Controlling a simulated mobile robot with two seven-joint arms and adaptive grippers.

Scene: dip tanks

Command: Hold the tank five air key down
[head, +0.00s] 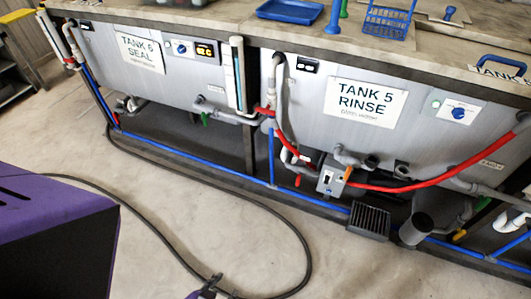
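The TANK 5 RINSE tank (310,105) stands at centre right, its front facing me. Low below its sign, a small grey control box (331,176) has dark and white key-like parts on its face and an orange part at its upper right. The key's own position is too small to tell. My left gripper (218,284) shows small and dark at the bottom edge, over the floor, well apart from the box. Whether its fingers are open or shut is unclear, and I see nothing held. My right gripper is not in view.
A black hose (308,250) loops across the pale floor (160,240). A red hose (410,187) and a blue pipe (215,165) run along the tank fronts. A black ribbed unit (369,220) and dark cylinder (415,229) stand right of the box. TANK 6 SEAL (95,50) is at left.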

